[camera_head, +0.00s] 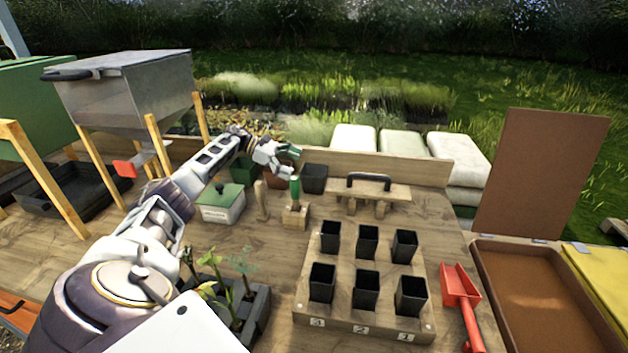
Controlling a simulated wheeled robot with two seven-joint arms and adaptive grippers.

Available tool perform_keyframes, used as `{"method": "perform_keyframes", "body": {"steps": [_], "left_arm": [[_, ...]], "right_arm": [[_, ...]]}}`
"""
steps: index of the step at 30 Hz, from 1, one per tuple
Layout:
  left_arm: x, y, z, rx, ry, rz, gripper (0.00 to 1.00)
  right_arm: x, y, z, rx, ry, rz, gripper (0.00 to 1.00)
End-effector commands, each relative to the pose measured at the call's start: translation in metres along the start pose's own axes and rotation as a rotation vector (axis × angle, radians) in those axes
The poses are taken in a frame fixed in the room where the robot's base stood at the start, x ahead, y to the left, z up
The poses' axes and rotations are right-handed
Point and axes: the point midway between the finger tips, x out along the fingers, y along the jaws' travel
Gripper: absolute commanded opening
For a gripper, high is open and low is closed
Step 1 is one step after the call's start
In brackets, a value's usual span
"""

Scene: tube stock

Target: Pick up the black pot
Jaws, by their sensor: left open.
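A single black pot (314,178) stands at the back of the wooden bench, against the low back board. Several more black pots (367,241) stand upright in two rows in a wooden holder (343,257) numbered 3, 2, 1 at the front. My left gripper (291,162) is open and empty, above the back of the bench. In the picture its fingers are just left of the single black pot, over a reddish-brown pot (274,182) that it partly hides. I cannot tell its exact height. My right gripper is not in view.
A green-handled tool (295,189) stands in a wooden block right below my left gripper. A white box with a green lid (221,203), a wooden rack with a black handle (372,188) and a red scoop (461,291) are around. Seedlings (238,277) stand beside my left arm.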

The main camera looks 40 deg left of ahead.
Motion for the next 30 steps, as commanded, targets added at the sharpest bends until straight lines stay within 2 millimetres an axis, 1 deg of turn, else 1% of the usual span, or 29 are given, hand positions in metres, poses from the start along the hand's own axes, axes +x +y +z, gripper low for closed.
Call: {"method": "perform_keyframes", "body": {"steps": [4, 12, 15, 21, 30], "left_arm": [[0.011, 0.0, 0.002, 0.0, -0.001, -0.002, 1.0], [0.04, 0.0, 0.003, 0.0, -0.001, -0.002, 1.0], [0.047, 0.0, 0.003, 0.0, 0.0, -0.001, 1.0], [0.051, 0.0, 0.001, -0.001, 0.001, -0.001, 1.0], [0.051, 0.0, 0.0, -0.001, 0.003, -0.002, 1.0]], "right_arm": [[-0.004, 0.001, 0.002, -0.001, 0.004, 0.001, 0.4], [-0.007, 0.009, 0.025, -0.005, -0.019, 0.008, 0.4], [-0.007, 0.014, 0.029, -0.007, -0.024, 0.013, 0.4], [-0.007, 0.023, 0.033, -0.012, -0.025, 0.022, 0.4], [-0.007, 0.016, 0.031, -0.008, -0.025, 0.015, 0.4]]}}
